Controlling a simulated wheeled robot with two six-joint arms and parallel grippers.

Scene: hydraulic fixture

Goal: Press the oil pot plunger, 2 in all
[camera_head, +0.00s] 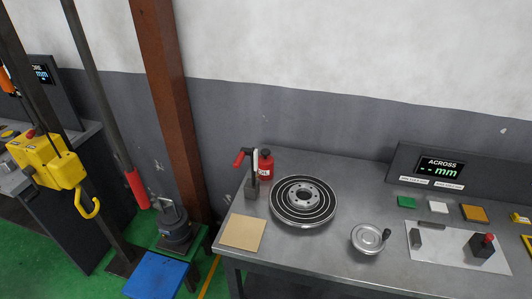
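A round silver pot (366,240) with a shallow dished top stands on the grey metal workbench (325,245), right of a ringed disc. It looks like the oil pot; a small dark knob sits at its right edge. I cannot tell how far its plunger is pressed. Neither of my grippers shows in the head view, and nothing touches the pot.
Left of the pot are the ringed disc (285,208), a red bottle (265,165), a red-handled stand (251,188) and a tan pad (242,233). Right are coloured blocks (474,213) and a plate (445,257). A yellow hoist hook (88,208) hangs left.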

